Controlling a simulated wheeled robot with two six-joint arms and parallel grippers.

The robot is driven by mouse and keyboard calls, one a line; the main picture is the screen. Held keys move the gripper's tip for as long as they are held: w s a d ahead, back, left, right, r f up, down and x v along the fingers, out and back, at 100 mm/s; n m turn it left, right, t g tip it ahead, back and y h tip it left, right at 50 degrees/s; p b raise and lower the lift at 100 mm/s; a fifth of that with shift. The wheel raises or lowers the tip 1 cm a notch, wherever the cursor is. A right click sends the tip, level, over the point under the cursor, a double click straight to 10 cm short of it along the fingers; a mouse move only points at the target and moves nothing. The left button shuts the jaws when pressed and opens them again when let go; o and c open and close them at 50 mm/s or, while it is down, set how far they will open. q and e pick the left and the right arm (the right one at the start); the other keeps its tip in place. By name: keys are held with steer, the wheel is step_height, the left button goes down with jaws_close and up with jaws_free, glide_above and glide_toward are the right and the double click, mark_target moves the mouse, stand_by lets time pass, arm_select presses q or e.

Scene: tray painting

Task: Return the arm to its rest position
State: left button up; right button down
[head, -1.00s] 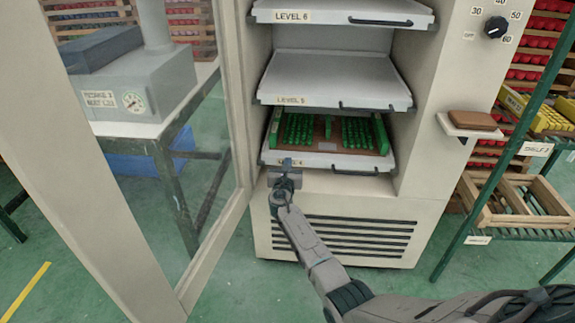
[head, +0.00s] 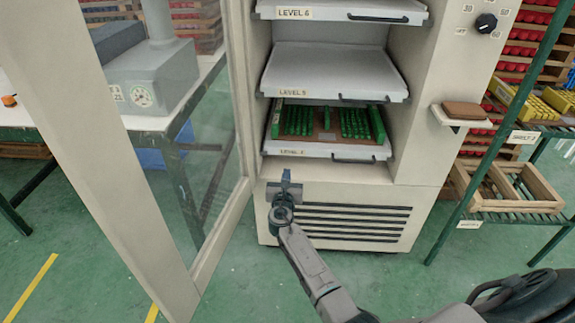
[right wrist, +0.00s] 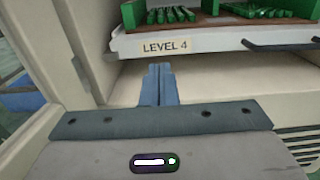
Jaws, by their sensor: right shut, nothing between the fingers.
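My right gripper (head: 286,180) is in front of the cabinet's lower front, just below the lowest visible shelf. In the right wrist view its fingers (right wrist: 159,84) are together, with nothing between them, below the LEVEL 4 label. My right arm reaches in from the lower right. The level 4 shelf (head: 330,152) holds a brown tray (head: 327,137) with rows of green pieces and green side bars. The gripper is apart from the tray. My left gripper is not in view.
The cabinet's glazed door (head: 138,170) stands open at the left, close to the gripper. Shelves LEVEL 5 (head: 330,75) and LEVEL 6 above look empty. A brown block lies on a small side ledge (head: 460,119). A green rack (head: 500,140) stands at the right.

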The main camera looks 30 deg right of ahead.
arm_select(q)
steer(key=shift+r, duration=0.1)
arm_select(e)
steer(key=shift+v, duration=1)
